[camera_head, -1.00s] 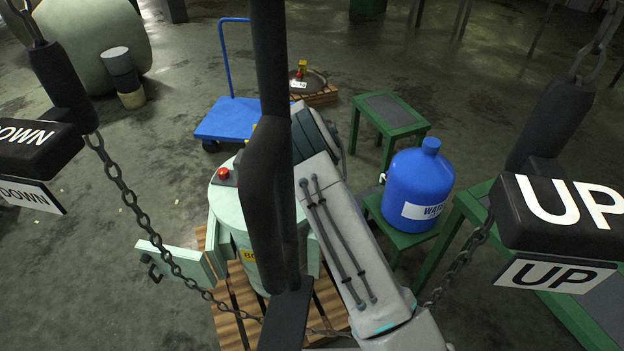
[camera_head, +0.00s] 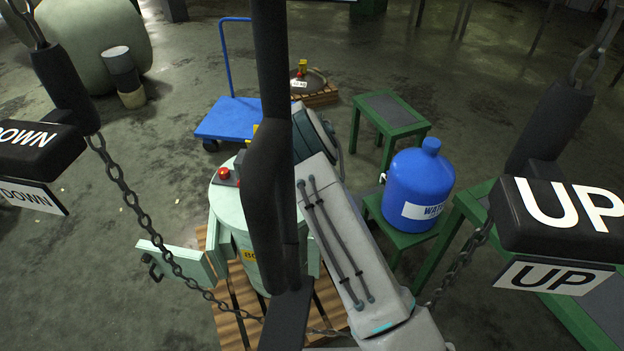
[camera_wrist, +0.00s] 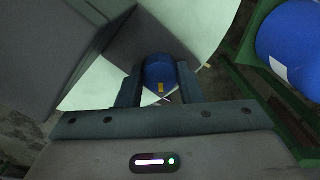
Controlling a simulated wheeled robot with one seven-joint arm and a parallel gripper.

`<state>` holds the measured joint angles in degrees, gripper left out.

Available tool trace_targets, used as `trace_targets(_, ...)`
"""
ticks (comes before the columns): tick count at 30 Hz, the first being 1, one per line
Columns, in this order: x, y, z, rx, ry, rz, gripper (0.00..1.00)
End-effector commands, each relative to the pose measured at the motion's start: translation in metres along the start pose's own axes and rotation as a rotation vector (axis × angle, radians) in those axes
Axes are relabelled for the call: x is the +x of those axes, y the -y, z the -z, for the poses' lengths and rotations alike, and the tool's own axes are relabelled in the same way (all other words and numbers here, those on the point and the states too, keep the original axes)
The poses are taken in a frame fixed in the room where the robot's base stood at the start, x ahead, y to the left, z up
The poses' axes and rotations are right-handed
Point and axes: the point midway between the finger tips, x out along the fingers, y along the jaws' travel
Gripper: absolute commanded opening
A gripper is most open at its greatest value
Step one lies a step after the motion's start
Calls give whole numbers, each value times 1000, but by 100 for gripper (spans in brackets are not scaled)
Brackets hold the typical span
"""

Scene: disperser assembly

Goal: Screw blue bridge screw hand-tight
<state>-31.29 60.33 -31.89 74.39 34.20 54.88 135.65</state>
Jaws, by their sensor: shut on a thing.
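In the wrist view, my gripper (camera_wrist: 160,92) is shut on a blue rounded part, the blue bridge screw (camera_wrist: 158,72), which sits between its two dark fingers. A small yellow mark shows by the screw. Pale panels and a grey surface lie just beyond it. How the screw meets its seat is hidden. In the head view, my arm reaches over the pale green disperser body (camera_head: 226,207), which stands on a wooden pallet (camera_head: 238,300). My fingers and the screw are hidden there behind my arm and a dark vertical bar.
A blue water jug (camera_head: 418,180) stands on a green stand to the right. An open pale door (camera_head: 180,262) juts left. Chains hang in front.

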Motion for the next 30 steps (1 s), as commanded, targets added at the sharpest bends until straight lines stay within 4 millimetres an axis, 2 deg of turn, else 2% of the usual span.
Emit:
trace_targets(1, -5, 3, -4, 0, 15, 10, 36)
trace_targets(3, -5, 3, -4, 0, 14, 9, 55)
trace_targets(11, -2, 0, -2, -3, 6, 4, 55)
trace_targets(16, -12, -2, -3, -6, 7, 4, 55)
trace_targets(20, -36, -2, -4, -6, 9, 5, 55)
trace_targets(30, -112, 2, -3, -1, 10, 5, 55)
